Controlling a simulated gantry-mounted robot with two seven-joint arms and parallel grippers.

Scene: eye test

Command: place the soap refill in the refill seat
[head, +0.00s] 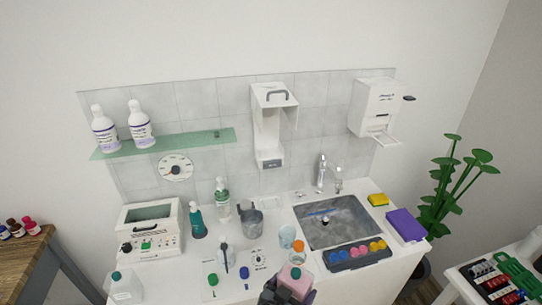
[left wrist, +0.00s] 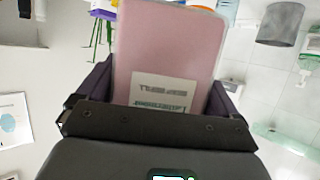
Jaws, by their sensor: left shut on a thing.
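In the left wrist view the pink refill (left wrist: 168,45) stands between the dark fingers, with a white printed label facing the camera. A white wall dispenser (head: 267,131) with an open front hangs above the counter, apart from the refill; its refill seat cannot be made out clearly. My right gripper is not in view.
A grey sink (head: 344,223) with a tap lies right of centre. A clear cup (head: 287,236) and a black tray of colored pieces (head: 357,254) are close to the refill. A grey jug (head: 251,219) and bottles stand further left. A paper dispenser (head: 376,108) hangs at right.

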